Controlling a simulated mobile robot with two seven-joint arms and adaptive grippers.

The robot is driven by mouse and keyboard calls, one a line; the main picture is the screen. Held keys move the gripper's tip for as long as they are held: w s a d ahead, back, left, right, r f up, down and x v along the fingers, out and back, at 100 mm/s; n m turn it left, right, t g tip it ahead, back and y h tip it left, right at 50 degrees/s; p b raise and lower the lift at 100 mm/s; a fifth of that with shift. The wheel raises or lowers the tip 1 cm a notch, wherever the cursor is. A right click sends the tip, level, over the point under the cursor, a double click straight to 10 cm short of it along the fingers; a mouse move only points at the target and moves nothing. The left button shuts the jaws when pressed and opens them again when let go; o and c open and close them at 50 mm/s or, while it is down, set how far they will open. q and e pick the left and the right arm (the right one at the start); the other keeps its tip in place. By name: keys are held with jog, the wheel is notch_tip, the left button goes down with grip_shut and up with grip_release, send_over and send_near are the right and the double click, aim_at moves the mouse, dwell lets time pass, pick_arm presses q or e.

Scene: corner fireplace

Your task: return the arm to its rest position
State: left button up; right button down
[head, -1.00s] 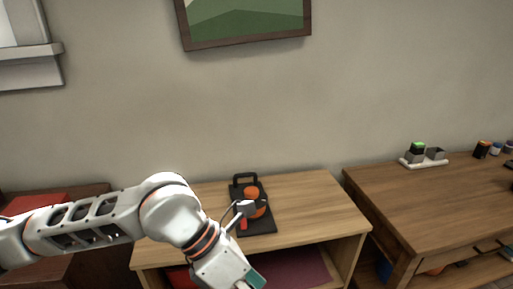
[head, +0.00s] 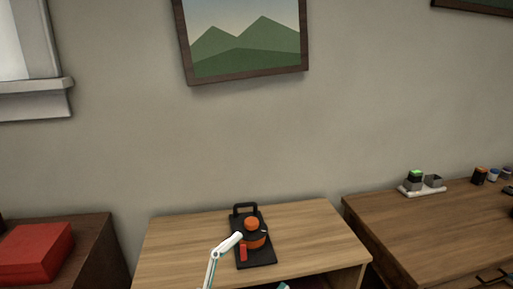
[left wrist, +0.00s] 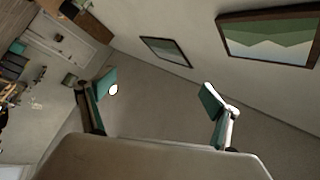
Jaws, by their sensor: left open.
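My left gripper (head: 261,262) shows at the bottom of the head view, with one white finger and a bit of a teal fingertip in sight. The rest of my left arm is out of that view. In the left wrist view the two teal-padded fingers of the left gripper (left wrist: 158,95) stand wide apart with nothing between them. In the head view the gripper partly overlaps a black board with a handle (head: 245,211) bearing orange round parts and a red piece; whether they touch cannot be told. My right gripper is in neither view.
The black board lies on a light wooden cabinet (head: 180,235). A red box (head: 38,252) sits on a dark cabinet at the left. A brown desk (head: 420,225) at the right carries a small tray (head: 421,190) and several jars. Framed pictures hang on the wall.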

pick_arm(q)
jog(key=s+a+f+n+y, duration=0.1)
jog(key=a+f+n+y, duration=0.45)
jog(key=f, duration=0.45)
jog(key=a+f+n+y, duration=0.5)
jog(key=a+f+n, duration=0.15)
jog(key=f, duration=0.45)
jog(key=s+a+f+n+g+y, duration=0.1)
jog(key=s+a+f+g+y, duration=0.1)
jog(key=s+a+f, duration=0.2)
jog(key=s+a+f+n+g+y, duration=0.2)
jog(key=s+a+f, duration=0.2)
jog(key=s+f, duration=0.5)
notch_tip(320, 180, down, 3)
jog(key=shift+a+f+n+p, duration=0.1)
jog(key=shift+a+n+p, duration=0.2)
jog(key=shift+p, duration=0.15)
